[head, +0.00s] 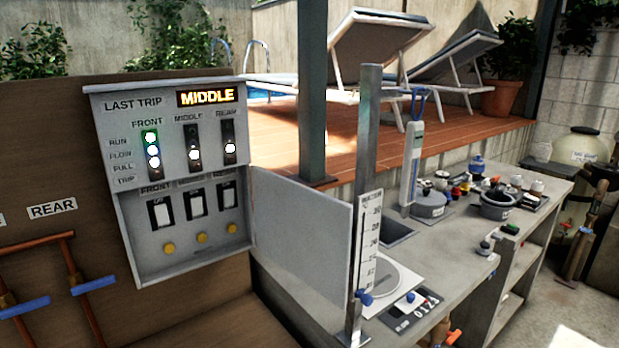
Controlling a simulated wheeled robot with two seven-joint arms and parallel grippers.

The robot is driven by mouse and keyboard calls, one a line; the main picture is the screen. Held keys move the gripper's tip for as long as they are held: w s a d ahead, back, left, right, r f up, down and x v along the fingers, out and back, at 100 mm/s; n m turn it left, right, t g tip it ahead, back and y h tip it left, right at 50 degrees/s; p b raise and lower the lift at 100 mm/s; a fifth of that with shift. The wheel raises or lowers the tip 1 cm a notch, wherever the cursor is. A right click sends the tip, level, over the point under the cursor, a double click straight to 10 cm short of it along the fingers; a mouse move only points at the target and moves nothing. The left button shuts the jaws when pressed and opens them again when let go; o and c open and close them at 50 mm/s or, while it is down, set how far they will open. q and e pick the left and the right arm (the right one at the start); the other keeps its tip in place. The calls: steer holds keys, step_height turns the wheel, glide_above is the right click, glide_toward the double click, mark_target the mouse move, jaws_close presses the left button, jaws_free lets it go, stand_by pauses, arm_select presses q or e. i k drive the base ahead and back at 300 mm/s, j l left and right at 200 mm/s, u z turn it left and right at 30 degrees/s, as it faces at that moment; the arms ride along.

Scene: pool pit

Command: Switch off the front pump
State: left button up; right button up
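A pale grey control box (104,111) hangs on the brown wall at the left, with its door (300,228) swung open to the right. Its display (207,96) reads MIDDLE beside LAST TRIP. The FRONT lamp column (152,150) has a green-tinged top lamp and bright white lamps below. The MIDDLE and REAR columns each show one bright lamp. Below are three rocker switches: front (160,211), middle (195,203) and rear (227,194). The switch positions are too small to tell. A yellow button sits under each switch. Neither gripper can be made out.
A grey post (363,170) with a gauge stands right of the open door. The concrete counter (450,235) holds a scale (385,283), a sink and several small items. Copper pipes with blue handles (95,284) are at the lower left, by a REAR label.

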mark_target(162, 219)
steer(key=u, duration=0.5)
steer(key=l+u, duration=0.35)
steer(key=l, duration=0.15)
steer(key=k+l+u, duration=0.1)
steer(key=l+u, duration=0.2)
steer(key=l, duration=0.15)
steer(key=k+l+u, duration=0.15)
steer(key=l+u, duration=0.2)
steer(key=k+l, duration=0.1)
steer(key=l, duration=0.3)
steer(key=k+l, duration=0.1)
steer(key=l, duration=0.3)
steer(key=k+l+u, duration=0.1)
steer(key=l, duration=0.3)
steer(key=k+l, duration=0.15)
steer(key=l, duration=0.25)
steer(key=i, duration=0.45)
